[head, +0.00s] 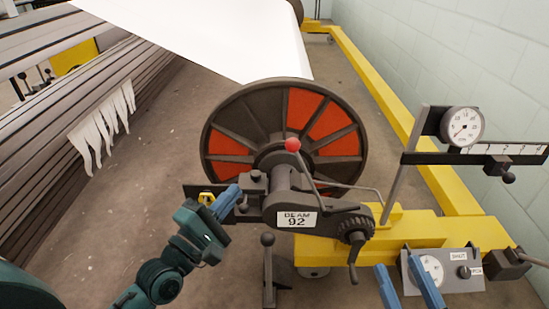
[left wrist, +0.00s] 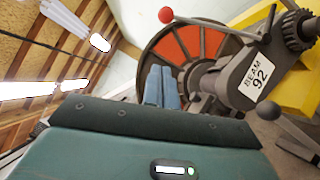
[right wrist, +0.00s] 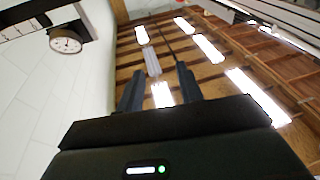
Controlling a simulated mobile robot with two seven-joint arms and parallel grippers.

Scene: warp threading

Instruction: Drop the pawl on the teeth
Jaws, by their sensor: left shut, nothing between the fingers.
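The toothed wheel (head: 357,236) sits at the right end of the dark housing labelled BEAM 92 (head: 297,219). It also shows at the top right of the left wrist view (left wrist: 299,30). My left gripper (head: 228,203) is shut and empty, at the left end of the housing, well away from the toothed wheel. My right gripper (head: 408,287) is open and empty at the lower right, in front of the gauge box.
A red-knobbed lever (head: 292,145) rises in front of the big red-panelled flange (head: 330,120). A black-knobbed lever (head: 268,262) stands below the housing. The gauge box (head: 450,270) and dial arm (head: 462,127) stand at the right. Floor is clear at left.

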